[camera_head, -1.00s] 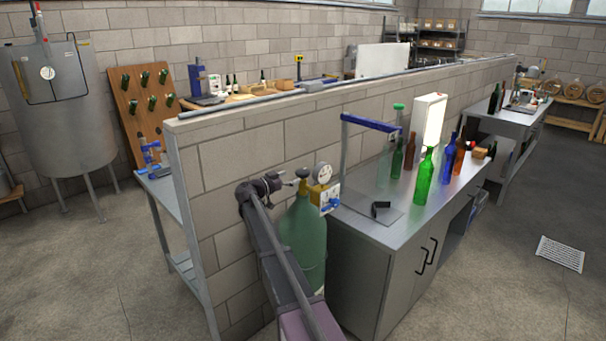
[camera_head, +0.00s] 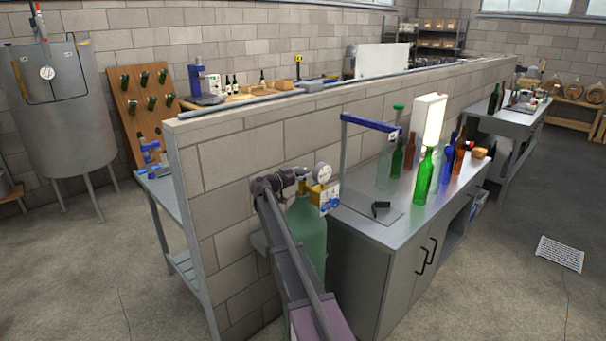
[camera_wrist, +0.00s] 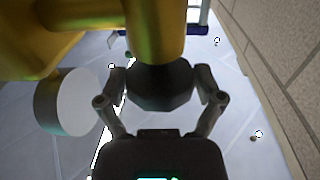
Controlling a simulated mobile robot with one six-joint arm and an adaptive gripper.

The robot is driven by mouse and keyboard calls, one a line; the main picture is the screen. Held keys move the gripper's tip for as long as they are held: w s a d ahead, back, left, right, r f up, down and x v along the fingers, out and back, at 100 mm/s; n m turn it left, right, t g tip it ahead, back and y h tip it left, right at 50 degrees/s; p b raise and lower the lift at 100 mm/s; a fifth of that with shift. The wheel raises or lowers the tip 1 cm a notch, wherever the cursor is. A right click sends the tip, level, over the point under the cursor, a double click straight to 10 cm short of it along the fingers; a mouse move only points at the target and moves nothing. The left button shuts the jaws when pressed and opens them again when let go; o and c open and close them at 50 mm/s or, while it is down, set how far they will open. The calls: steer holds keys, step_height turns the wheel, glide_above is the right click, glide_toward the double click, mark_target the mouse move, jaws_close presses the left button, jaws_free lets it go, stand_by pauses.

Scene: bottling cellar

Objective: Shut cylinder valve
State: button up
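The green gas cylinder (camera_head: 308,232) stands upright between the block wall and the steel bench, partly hidden by my arm. A brass regulator (camera_head: 316,191) with a round gauge (camera_head: 322,172) sits at its top. My gripper (camera_head: 298,178) is at the cylinder's top and covers the valve knob in the head view. In the wrist view, the dark faceted valve knob (camera_wrist: 160,86) lies between the two fingers of my gripper (camera_wrist: 161,84), below the brass valve body (camera_wrist: 155,28). The fingers stand apart on either side, with a narrow gap at the left; firm contact does not show.
The low block wall (camera_head: 225,170) runs close beside my gripper and the cylinder. The steel bench (camera_head: 365,232) stands just right, bearing a green bottle (camera_head: 423,180), several other bottles and a blue-armed stand (camera_head: 368,122). Open floor lies at the left and right.

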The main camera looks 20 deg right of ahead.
steer(key=c, duration=0.4)
steer(key=shift+w+m+g, duration=0.1)
steer(key=shift+m+g, duration=0.2)
steer(key=shift+g, duration=0.1)
steer(key=m+g, duration=0.2)
steer(key=g, duration=0.1)
steer(key=m+g, duration=0.2)
steer(key=g, duration=0.1)
steer(key=shift+w, duration=0.2)
steer(key=m+g, duration=0.3)
steer(key=g, duration=0.1)
steer(key=shift+s+g+y, duration=0.1)
steer(key=shift+g+y, duration=0.3)
steer(key=shift+s+m+g+y, duration=0.1)
steer(key=shift+m+g+y, duration=0.6)
steer(key=shift+g, duration=0.4)
steer(key=shift+s, duration=0.1)
